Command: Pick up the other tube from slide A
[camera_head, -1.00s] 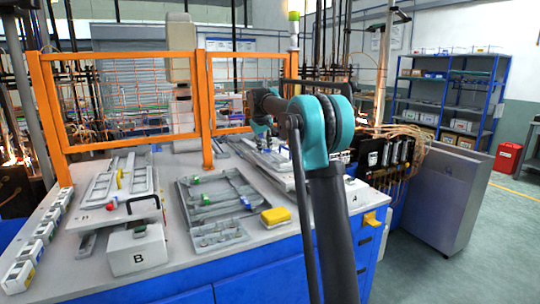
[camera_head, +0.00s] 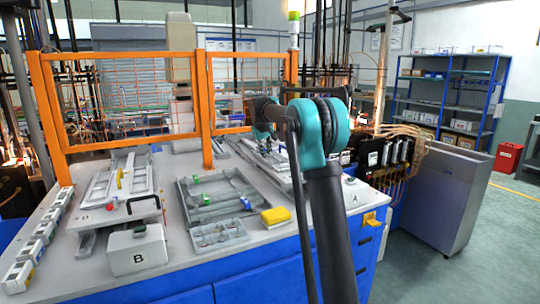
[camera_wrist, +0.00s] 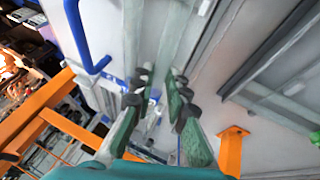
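Slide A (camera_head: 287,172) is the pale rail assembly at the right of the bench, partly hidden behind my teal and dark arm. The box marked A (camera_head: 357,193) stands at its front. In the wrist view, my gripper (camera_wrist: 158,105) has its two green-padded fingers apart, with nothing clearly held between them. It faces a pale metal surface with long rails (camera_wrist: 205,45). A blue handle (camera_wrist: 85,40) is at the upper left. I cannot make out a tube on slide A. The gripper is hidden behind my arm in the head view.
An orange fence (camera_head: 208,110) borders the bench at the back and shows close in the wrist view. A grey tray (camera_head: 232,209) with green-ended pieces, a yellow block (camera_head: 274,216), slide B (camera_head: 118,185) and box B (camera_head: 137,252) occupy the bench to the left.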

